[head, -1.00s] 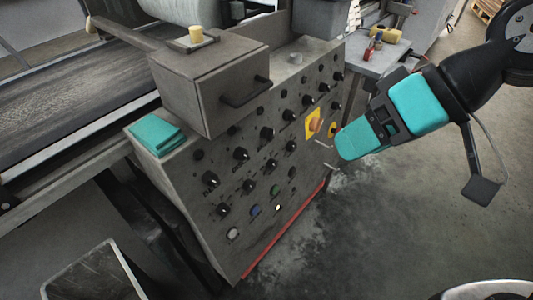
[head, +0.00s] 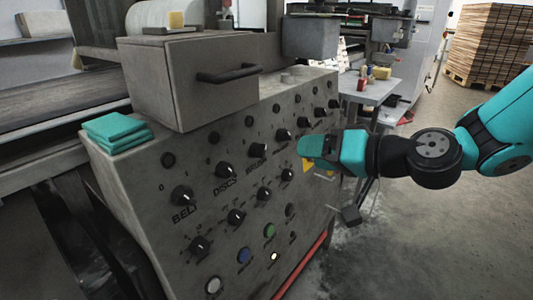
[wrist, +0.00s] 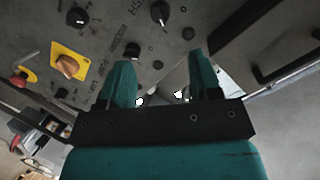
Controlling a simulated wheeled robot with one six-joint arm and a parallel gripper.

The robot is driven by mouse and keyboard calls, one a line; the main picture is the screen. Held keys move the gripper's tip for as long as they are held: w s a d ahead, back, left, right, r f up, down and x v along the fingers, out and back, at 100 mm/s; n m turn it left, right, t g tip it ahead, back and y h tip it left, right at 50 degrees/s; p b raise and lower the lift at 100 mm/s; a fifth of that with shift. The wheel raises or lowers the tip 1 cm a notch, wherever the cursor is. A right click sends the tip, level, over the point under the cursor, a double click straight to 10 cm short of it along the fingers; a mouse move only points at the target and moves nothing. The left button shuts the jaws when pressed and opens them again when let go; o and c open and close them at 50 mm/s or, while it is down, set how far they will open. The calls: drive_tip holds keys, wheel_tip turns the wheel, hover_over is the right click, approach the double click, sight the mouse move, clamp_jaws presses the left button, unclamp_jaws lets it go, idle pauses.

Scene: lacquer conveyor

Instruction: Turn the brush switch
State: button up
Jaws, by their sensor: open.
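The brush switch (head: 258,150) looks to be the black rotary knob with a white pointer to the right of the DISCS knob (head: 227,170) on the grey sloping panel; its label is small and hard to read. My teal gripper (head: 304,150) is to its right, close to the panel face and partly over a yellow plate. In the wrist view, my gripper (wrist: 160,62) has its two fingers spread with nothing held. A black knob (wrist: 132,50) shows near the left fingertip. Another knob (wrist: 160,14), beside upside-down lettering that may read BRUSH, lies farther up.
A grey box with a black handle (head: 228,75) juts out above the knobs. Folded teal cloths (head: 117,130) lie on the left corner. The yellow plate (wrist: 69,64) carries an orange-yellow knob.

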sight(265, 151)
drive_tip(key=x, duration=1.2)
drive_tip(key=shift+c, duration=0.4)
drive_tip(key=c, duration=0.8)
drive_tip(key=shift+c, duration=0.2)
